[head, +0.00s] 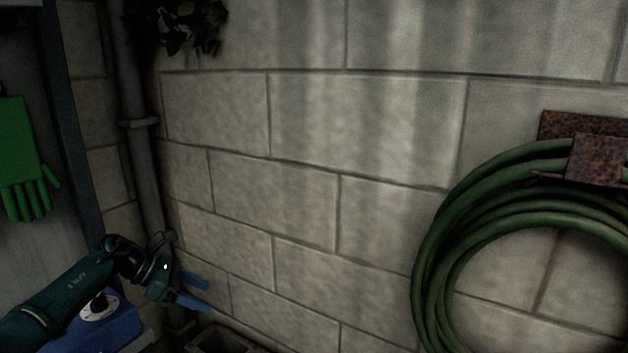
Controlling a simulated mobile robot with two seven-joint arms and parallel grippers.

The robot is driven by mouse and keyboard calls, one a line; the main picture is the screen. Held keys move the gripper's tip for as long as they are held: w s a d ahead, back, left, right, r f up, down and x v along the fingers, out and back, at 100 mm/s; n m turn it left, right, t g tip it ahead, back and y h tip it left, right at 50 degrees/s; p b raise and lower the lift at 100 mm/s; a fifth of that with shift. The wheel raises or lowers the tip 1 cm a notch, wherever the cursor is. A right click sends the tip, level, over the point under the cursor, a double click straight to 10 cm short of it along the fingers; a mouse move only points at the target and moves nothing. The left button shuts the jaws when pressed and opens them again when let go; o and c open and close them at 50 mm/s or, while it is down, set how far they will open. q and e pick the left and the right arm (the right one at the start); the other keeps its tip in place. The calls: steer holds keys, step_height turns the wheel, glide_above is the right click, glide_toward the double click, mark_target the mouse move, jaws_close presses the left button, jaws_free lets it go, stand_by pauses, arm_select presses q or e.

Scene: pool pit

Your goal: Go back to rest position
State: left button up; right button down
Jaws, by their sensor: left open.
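My left gripper (194,291) shows at the lower left of the head view, at the end of my dark green arm, which comes in from the left. Its two blue fingers are apart, with nothing seen between them. It is in front of the block wall and close to the vertical pipe in the picture. My right gripper is not in view.
A blue box with a round white dial (112,325) lies below my left arm. A grey pipe (143,180) runs down the wall (310,200). A coiled green hose (440,240) hangs from a rusty bracket (597,160). A green glove (18,150) hangs at the left.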

arm_select(q)
steer(key=s+d+f+n+t+h, duration=0.3)
steer(key=s+d+n+t, duration=0.1)
steer(key=d+n, duration=0.5)
steer(key=s+d+f+n+t+h, duration=0.2)
steer(key=s+d+f+n+t, duration=0.25)
steer(key=d, duration=0.55)
steer(key=s+a+f+n+y, duration=0.1)
steer(key=s+f+n+y, duration=0.2)
steer(key=s+n, duration=0.5)
steer(key=s+a+f+n+y+p, duration=0.1)
steer(key=s+a+f+n+y, duration=0.1)
steer(key=s+n, duration=0.6)
steer(key=s+a+f+n+g+y, duration=0.1)
steer(key=s+f+n+y, duration=0.2)
steer(key=n, duration=1.4)
steer(key=s+y, duration=0.3)
steer(key=s, duration=0.2)
steer(key=shift+a+f, duration=0.25)
steer(key=shift+f, duration=0.15)
